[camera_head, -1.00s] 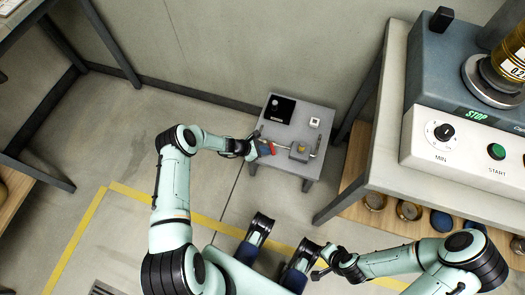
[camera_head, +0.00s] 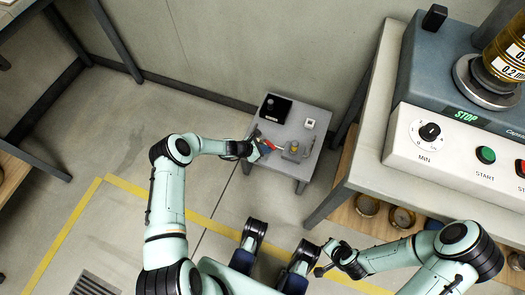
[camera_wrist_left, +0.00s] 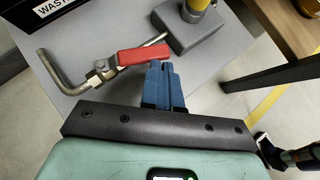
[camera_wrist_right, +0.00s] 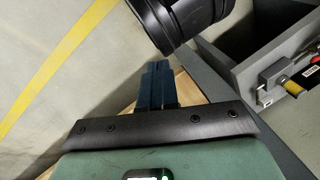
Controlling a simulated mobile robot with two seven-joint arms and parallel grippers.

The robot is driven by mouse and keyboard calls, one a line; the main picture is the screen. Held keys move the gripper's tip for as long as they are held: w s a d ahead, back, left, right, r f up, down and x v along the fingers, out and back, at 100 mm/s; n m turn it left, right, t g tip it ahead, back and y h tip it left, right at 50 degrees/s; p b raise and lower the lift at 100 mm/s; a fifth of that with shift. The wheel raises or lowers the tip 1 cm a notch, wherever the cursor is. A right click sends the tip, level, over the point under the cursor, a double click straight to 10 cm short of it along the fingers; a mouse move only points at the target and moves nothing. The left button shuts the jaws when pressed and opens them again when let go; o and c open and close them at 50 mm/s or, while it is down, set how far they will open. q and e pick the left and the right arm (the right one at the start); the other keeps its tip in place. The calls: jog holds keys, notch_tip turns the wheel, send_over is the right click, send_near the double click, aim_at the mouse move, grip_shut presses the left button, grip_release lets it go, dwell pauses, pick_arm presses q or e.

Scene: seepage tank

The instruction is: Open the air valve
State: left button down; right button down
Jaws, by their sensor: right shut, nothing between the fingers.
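The air valve has a red lever handle (camera_wrist_left: 143,55) on a metal fitting with a bent pipe (camera_wrist_left: 55,72), at the edge of a small grey table. The red handle also shows small in the head view (camera_head: 265,147). My left gripper (camera_wrist_left: 162,68) has its blue fingers together, with their tips right beside the handle's right end. I cannot tell whether they touch it. In the head view the left gripper (camera_head: 258,149) partly hides the valve. My right gripper (camera_wrist_right: 157,68) is shut and empty, away from the small table, near a dark cylindrical part.
The small grey table (camera_head: 314,143) also carries a black container (camera_head: 275,108), a small white item (camera_head: 309,124) and a grey block with a yellow part (camera_head: 291,152). A workbench with a control panel (camera_head: 455,150) stands at the right.

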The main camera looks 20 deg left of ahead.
aim_at(275, 148)
pick_arm(q)
jog(key=shift+w+d+f+b, duration=0.1)
jog(key=shift+w+d+b, duration=0.35)
jog(key=shift+d, duration=0.25)
jog(key=shift+w+d+b, duration=0.4)
jog(key=shift+w, duration=0.25)
pick_arm(e)
jog(key=shift+w+d+f+t+h, duration=0.2)
jog(key=shift+w+d+f, duration=0.15)
jog(key=shift+w+f, duration=0.25)
jog(key=shift+w+d+f+t+h, duration=0.1)
jog(key=shift+w+d+f+t, duration=0.2)
jog(key=shift+w, duration=0.35)
jog(key=shift+s+f, duration=0.1)
